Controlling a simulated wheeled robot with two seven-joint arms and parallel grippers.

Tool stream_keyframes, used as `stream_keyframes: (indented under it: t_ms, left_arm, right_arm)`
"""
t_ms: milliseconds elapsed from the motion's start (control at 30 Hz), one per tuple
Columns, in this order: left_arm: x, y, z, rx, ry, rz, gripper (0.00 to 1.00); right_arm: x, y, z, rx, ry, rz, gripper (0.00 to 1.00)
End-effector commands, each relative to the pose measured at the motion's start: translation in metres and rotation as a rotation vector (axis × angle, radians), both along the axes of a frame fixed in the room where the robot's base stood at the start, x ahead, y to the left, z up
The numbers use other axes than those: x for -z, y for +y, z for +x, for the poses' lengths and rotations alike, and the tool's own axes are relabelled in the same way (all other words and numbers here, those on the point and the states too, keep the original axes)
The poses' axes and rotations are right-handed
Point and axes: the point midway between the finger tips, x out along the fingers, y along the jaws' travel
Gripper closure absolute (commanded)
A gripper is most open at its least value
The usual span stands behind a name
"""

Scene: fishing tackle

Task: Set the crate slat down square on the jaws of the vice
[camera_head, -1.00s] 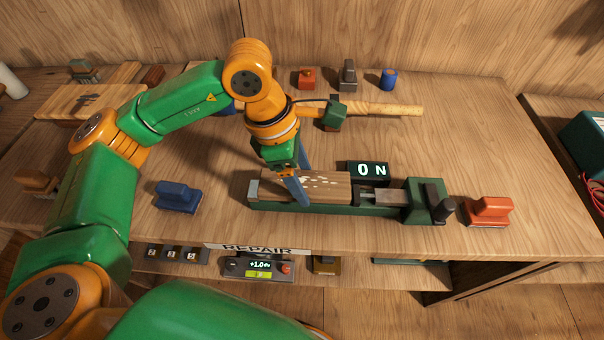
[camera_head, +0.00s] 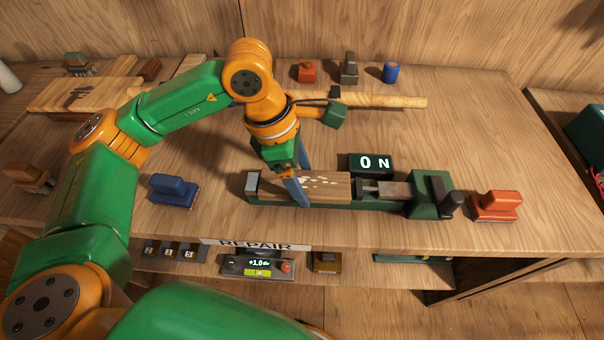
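The crate slat (camera_head: 330,188) is a brown wooden board with pale worn marks. It lies lengthwise over the left part of the green vice (camera_head: 385,205), between the grey left jaw (camera_head: 252,182) and the metal parts at right. My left gripper (camera_head: 300,186) reaches down over it with blue fingers, one on the near side and one on the far side, and appears shut on it. The slat looks level and roughly in line with the vice. Its underside is hidden, so I cannot tell whether it touches the jaws. My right gripper is out of view.
A black display reading "ON" (camera_head: 371,165) stands just behind the vice. A blue block (camera_head: 174,190) is to the left and an orange-red block (camera_head: 496,206) to the right. A pale rod (camera_head: 385,101) lies behind. The bench is clear between these.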

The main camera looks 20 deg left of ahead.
Motion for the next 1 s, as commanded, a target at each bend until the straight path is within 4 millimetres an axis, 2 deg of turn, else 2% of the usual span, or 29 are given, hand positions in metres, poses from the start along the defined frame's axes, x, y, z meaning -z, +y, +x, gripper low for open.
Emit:
stream_keyframes:
  t_ms: [33, 67, 300, 367, 567, 667, 1000]
  left_arm:
    - [-0.001, 0.000, 0.000, 0.000, 0.000, 0.000, 0.04]
    - [-0.001, 0.000, 0.000, 0.000, 0.000, 0.000, 0.00]
    - [-0.004, 0.001, 0.000, 0.000, -0.001, -0.001, 0.00]
    - [-0.012, 0.003, 0.000, -0.001, -0.004, 0.000, 0.00]
    - [-0.054, 0.014, -0.003, -0.002, -0.004, -0.002, 0.00]
    - [-0.065, 0.018, -0.005, -0.001, -0.002, 0.000, 0.00]
    - [-0.069, 0.019, -0.006, 0.000, 0.000, 0.000, 0.00]
  right_arm:
    - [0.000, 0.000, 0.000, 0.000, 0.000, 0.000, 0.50]
    - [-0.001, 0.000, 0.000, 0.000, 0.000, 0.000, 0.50]
    - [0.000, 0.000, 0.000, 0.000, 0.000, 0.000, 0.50]
    - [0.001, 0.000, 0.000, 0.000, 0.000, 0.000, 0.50]
    - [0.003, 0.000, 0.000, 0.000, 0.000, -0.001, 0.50]
    - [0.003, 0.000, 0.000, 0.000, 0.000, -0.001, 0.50]
    - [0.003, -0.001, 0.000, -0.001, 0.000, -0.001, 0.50]
